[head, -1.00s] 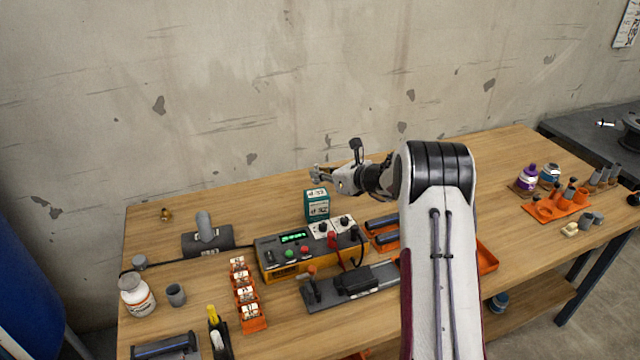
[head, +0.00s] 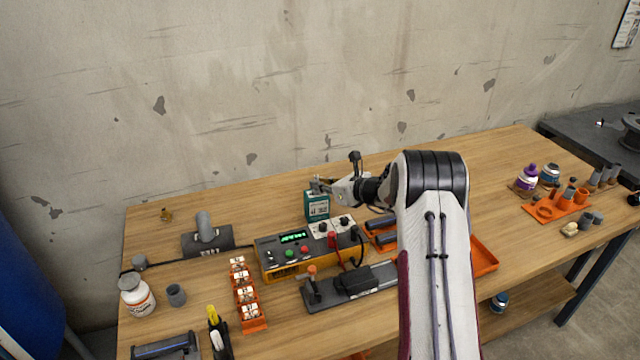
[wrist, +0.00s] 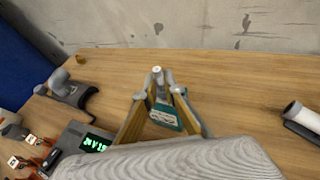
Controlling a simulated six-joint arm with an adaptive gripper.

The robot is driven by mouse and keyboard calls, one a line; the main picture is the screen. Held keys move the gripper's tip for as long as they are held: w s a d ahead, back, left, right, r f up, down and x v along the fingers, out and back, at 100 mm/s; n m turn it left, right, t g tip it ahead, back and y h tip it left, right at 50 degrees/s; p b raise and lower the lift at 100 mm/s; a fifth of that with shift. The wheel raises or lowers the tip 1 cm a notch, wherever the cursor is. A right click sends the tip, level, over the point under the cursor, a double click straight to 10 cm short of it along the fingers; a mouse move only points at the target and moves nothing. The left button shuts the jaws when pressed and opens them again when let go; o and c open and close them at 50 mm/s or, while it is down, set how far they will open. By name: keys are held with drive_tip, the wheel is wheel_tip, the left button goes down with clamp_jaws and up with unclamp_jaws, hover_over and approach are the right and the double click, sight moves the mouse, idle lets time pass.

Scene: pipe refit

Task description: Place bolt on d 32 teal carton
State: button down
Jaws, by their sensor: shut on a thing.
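The teal carton (head: 317,208) with a white label stands upright on the bench, behind the orange-and-grey control box. In the wrist view the carton (wrist: 166,116) shows between and beyond my fingers. My gripper (head: 318,184) is at the carton's top edge in the head view, its fingers pointing left. In the wrist view my gripper (wrist: 157,88) is shut on a small grey bolt (wrist: 157,73), whose pale round end sticks up between the fingertips. Whether the bolt touches the carton cannot be told. The bolt is too small to make out in the head view.
The control box (head: 300,252) with knobs and a green display stands just in front of the carton. A pipe fitting (head: 206,238) lies to the left, and a small brass piece (head: 166,215) lies at the back left. The bench behind the carton is clear.

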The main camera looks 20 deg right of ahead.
drive_tip(key=shift+f, duration=0.1)
drive_tip(key=c, duration=2.1)
unclamp_jaws()
drive_tip(key=shift+c, duration=0.2)
drive_tip(key=shift+r, duration=0.2)
drive_tip(key=v, duration=1.2)
drive_tip(key=shift+f, duration=0.1)
